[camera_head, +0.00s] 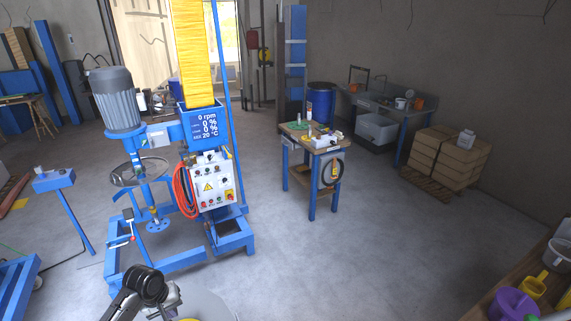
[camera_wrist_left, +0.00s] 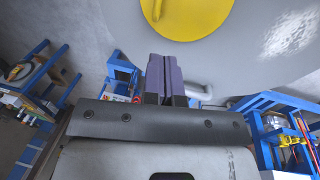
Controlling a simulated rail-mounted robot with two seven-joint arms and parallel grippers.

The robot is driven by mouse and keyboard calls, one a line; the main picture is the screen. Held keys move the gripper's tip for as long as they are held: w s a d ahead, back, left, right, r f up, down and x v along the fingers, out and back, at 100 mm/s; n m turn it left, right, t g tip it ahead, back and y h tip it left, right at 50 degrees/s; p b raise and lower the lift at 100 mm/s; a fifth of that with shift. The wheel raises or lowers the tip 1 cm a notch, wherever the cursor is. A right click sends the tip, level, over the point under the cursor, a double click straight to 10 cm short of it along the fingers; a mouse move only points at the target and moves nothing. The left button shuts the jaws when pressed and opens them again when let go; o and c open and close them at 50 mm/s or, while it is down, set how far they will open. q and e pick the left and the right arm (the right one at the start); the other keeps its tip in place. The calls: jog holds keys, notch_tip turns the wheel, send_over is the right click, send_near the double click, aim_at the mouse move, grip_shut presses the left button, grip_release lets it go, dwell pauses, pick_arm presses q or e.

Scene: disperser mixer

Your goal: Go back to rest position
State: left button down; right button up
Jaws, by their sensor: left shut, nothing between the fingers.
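In the head view, my left arm comes in at the bottom left, and its wrist and left gripper (camera_head: 168,300) are low in the picture, in front of the mixer. The fingertips are too small to make out there. In the left wrist view, the purple fingers of the left gripper (camera_wrist_left: 165,68) are together with nothing between them. The blue disperser mixer (camera_head: 122,102) stands upright at the left, apart from the gripper. Its display (camera_head: 205,124) reads 0 rpm, and its control box (camera_head: 212,188) is below. My right gripper is not in view.
A small workbench (camera_head: 312,142) stands in the middle, with a blue drum (camera_head: 320,102) behind it. Stacked boxes (camera_head: 448,155) sit on a pallet at the right. A shelf with a purple container (camera_head: 512,304) is at the lower right. The floor (camera_head: 380,250) between is clear.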

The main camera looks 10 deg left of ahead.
pick_arm(q)
jog(key=w+d+r+m+t+y, duration=0.2)
jog(key=d+r+m+t+y, duration=0.25)
jog(key=r+m, duration=0.7)
jog(key=s+d+r+t+h+p, duration=0.1)
jog(key=s+d+r+t+p, duration=0.15)
jog(key=s+d+r, duration=0.35)
jog(key=s+d+f+g+p, duration=0.1)
jog(key=s+d+f, duration=0.2)
jog(key=s, duration=0.6)
jog(key=s+d+f+n+g+h+p, duration=0.1)
jog(key=s+d+f, duration=0.3)
jog(key=s, duration=0.5)
jog(key=s+d+f+g+h+p, duration=0.1)
jog(key=s+d+f+g+p, duration=0.1)
jog(key=s+f, duration=0.3)
jog(key=s+d+g, duration=0.1)
jog(key=s, duration=0.3)
jog(key=shift+s+d+f, duration=0.15)
jog(key=shift+h, duration=0.25)
